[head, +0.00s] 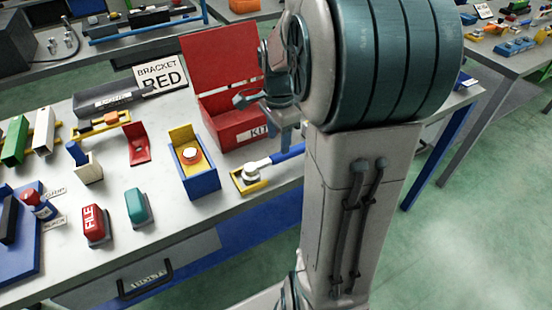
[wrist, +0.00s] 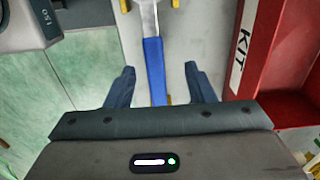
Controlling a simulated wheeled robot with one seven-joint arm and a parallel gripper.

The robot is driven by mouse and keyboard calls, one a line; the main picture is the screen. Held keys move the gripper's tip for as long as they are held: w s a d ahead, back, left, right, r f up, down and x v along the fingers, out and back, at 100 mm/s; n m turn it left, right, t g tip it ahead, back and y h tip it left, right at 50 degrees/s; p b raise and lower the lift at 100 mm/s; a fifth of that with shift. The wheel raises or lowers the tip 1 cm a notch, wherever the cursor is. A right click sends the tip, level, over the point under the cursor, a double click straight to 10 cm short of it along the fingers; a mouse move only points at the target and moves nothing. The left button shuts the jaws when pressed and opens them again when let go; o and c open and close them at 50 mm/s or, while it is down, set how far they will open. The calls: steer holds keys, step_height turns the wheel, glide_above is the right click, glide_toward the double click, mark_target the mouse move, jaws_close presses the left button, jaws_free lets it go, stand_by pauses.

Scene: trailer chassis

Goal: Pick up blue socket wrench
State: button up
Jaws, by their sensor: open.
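The blue socket wrench has a blue handle and a pale metal shaft. In the head view the wrench (head: 288,154) lies at the right edge of the workbench, its head end at a yellow holder (head: 248,180). In the wrist view the wrench's blue handle (wrist: 154,58) runs up the picture between the two fingers. My gripper (wrist: 160,72) is open, with one finger on each side of the handle and gaps on both sides. In the head view my gripper (head: 284,138) is above the handle, partly hidden by my arm.
A red open KIT box (head: 238,132) stands close beside the wrench, and its wall (wrist: 250,50) is right of my fingers in the wrist view. A blue-and-yellow button box (head: 195,180) is to the left. Teal (head: 138,205) and red FILE (head: 94,228) blocks sit nearer the front.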

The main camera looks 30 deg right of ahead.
mark_target(281, 157)
steer(key=shift+s+d+f, duration=0.1)
steer(key=shift+s+f, duration=0.1)
steer(key=shift+f, duration=1.6)
steer(key=shift+s+d+f, duration=0.1)
steer(key=shift+s+f, duration=0.05)
steer(key=shift+f, duration=1.6)
jaws_close()
